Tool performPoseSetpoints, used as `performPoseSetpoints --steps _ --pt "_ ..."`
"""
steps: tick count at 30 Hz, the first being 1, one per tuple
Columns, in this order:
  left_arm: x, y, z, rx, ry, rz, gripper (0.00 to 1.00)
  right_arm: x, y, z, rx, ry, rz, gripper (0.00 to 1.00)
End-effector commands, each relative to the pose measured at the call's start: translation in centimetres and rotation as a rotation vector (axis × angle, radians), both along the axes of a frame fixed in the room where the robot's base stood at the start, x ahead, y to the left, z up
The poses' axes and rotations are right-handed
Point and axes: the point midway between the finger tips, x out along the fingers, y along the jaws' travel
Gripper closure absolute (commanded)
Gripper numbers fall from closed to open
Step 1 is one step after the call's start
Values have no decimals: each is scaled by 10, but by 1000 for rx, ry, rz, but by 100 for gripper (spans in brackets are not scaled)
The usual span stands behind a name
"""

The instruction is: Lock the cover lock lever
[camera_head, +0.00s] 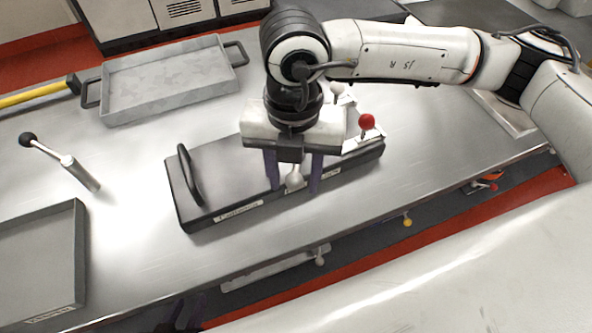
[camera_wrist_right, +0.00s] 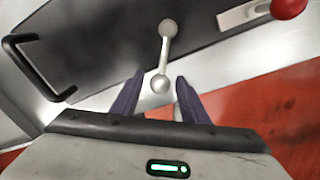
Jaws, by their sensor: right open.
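A dark grey box cover (camera_head: 225,170) with a black handle (camera_head: 187,173) and labels along its front edge lies on the metal table. A short grey metal lever (camera_head: 295,177) with rounded ends is on the cover; it shows clearly in the right wrist view (camera_wrist_right: 166,50). My right gripper (camera_head: 293,188) points down over the cover, open, its purple fingers on either side of the lever's near end.
A red-knobbed lever (camera_head: 367,123) stands at the cover's right end, beside my right arm. A grey tray (camera_head: 165,82) is at the back and another (camera_head: 50,235) at left. A black-knobbed rod (camera_head: 80,172) stands at left. The table's front edge is close to the cover.

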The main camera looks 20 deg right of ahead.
Motion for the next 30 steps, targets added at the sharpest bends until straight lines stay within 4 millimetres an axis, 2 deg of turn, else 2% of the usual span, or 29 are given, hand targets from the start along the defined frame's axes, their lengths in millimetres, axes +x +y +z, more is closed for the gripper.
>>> performPoseSetpoints --steps 7,14,15,30 --pt "4 -4 6 -7 -10 -3 68 0 0 0 0 0 0 59" --pt "0 -3 3 -5 -1 -2 68 0 0 0 0 0 1 96" --pt "-1 -3 3 -4 1 -1 68 0 0 0 0 0 1 99" --pt "-2 0 -15 -3 3 3 68 -4 -13 -2 0 -1 172 99"
